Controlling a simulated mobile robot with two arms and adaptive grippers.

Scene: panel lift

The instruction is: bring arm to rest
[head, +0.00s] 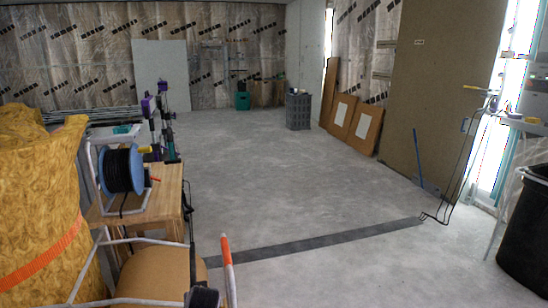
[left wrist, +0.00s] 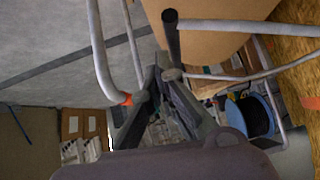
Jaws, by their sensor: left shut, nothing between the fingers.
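My left gripper (left wrist: 162,77) shows in the left wrist view, its dark fingers closed together at the tips with nothing between them. It is beside white tubular bars (left wrist: 103,60), one with an orange end and one with a dark end. I cannot tell whether it touches them. In the head view a dark shape sits at the bottom edge near the same bars; I cannot tell for sure that it is my gripper. My right gripper is in neither view.
A blue cable reel (head: 117,170) stands on a wooden table (head: 165,190) at left, beside a yellow insulation roll (head: 40,200). A brown board (head: 150,272) lies among the bars. A black bin (head: 525,235) stands at right. The middle floor is clear.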

